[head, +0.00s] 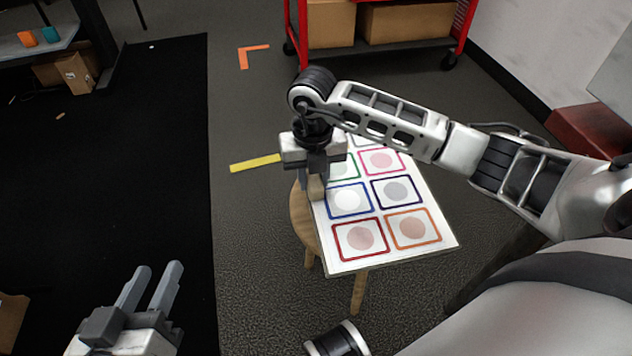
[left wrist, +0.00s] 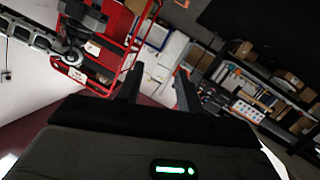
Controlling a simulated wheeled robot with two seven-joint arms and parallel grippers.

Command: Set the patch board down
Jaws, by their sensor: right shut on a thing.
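The patch board (head: 385,225) is a white panel with rows of coloured square frames, each around a round patch. In the head view it lies roughly flat over a round wooden stool (head: 301,222), covering most of its top; I cannot tell whether it touches the stool. My right gripper (head: 316,188) points down at the board's left edge, shut on a light wooden grip there. The gripper and forearm hide the board's far part. My left gripper (head: 150,287) is at the lower left, away from the board, fingers apart and empty; its fingers also show in the left wrist view (left wrist: 158,92).
A red cart (head: 380,45) with cardboard boxes stands at the back. A yellow strip (head: 255,163) and an orange corner mark (head: 250,54) lie on the grey floor. A black mat (head: 110,180) covers the left. A loaded shelf (left wrist: 265,95) shows in the left wrist view.

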